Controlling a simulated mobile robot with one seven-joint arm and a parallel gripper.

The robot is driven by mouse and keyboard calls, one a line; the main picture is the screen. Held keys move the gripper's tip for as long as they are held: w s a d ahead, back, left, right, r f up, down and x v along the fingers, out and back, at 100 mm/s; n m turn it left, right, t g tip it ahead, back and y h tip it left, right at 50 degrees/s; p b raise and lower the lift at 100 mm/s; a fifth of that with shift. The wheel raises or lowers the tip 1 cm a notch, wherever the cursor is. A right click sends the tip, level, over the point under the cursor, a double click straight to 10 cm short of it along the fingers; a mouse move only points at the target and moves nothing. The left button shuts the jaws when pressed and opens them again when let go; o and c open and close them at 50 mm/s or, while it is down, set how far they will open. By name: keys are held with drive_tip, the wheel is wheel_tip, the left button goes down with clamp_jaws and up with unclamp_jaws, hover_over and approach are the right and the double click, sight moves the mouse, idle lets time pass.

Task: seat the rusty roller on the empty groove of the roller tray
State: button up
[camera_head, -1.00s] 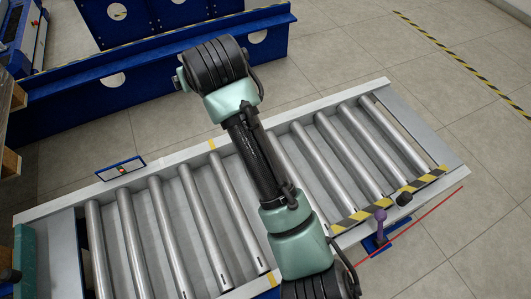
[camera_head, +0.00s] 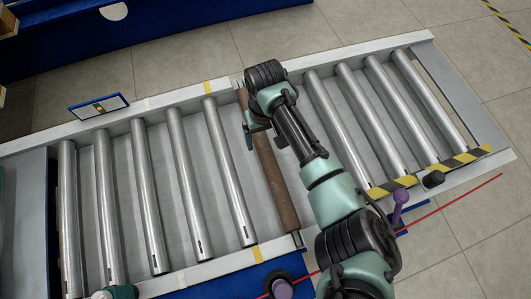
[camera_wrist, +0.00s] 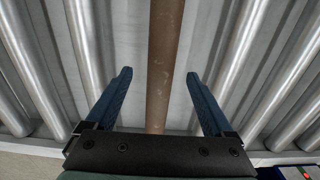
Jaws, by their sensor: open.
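The rusty roller (camera_head: 276,182) is brown and lies across the roller tray (camera_head: 215,85), in the gap between the two groups of silver rollers, roughly in line with them. Its near end reaches the tray's near rail; I cannot tell whether both ends sit fully in the groove. My gripper (camera_head: 264,138) is over the roller's upper half and hides part of it. In the wrist view the rusty roller (camera_wrist: 164,50) runs between the open blue fingers of my gripper (camera_wrist: 158,75), with clear space on both sides.
Several silver rollers (camera_head: 168,195) lie left of the rusty one, and several more (camera_head: 375,110) lie right. A small panel (camera_head: 99,107) stands by the far rail.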

sight(266, 149)
drive_tip(key=f+b, duration=0.1)
drive_tip(key=f, duration=0.1)
drive_tip(key=f+b, duration=0.1)
drive_tip(key=s+f, duration=0.1)
drive_tip(key=f, duration=0.1)
drive_tip(key=shift+f+b, duration=0.3)
drive_tip(key=shift+b, duration=0.1)
drive_tip(key=shift+c, duration=0.4)
drive_tip(key=shift+r, duration=0.1)
clamp_jaws()
drive_tip(key=shift+w, duration=0.1)
